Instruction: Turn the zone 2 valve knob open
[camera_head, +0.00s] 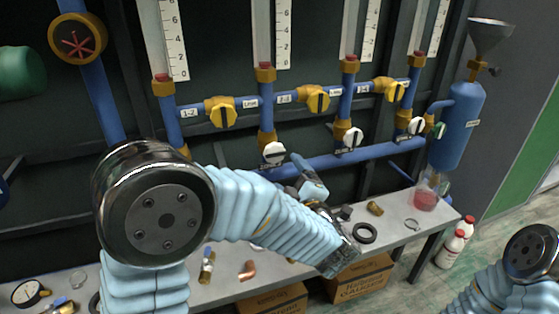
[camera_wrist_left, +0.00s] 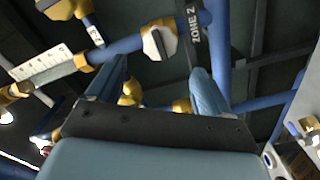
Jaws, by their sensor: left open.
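The zone 2 valve knob (camera_head: 274,152) is white with a dark bar, low on the second vertical pipe from the left in the head view. In the left wrist view the white knob (camera_wrist_left: 160,42) sits beside the "ZONE 2" label (camera_wrist_left: 194,25). My left gripper (camera_head: 292,174) is open and empty, below and to the right of the knob in the head view, apart from it. In the left wrist view the knob lies ahead of the left gripper (camera_wrist_left: 155,84), beyond the fingers. My right gripper is out of view; only part of that arm shows.
Similar white knobs (camera_head: 352,138) and (camera_head: 416,126) stand to the right. Yellow valves (camera_head: 317,98) sit above on the cross pipes. A blue horizontal pipe (camera_head: 375,153) runs behind my gripper. The bench (camera_head: 398,232) holds a black ring (camera_head: 365,233) and small fittings.

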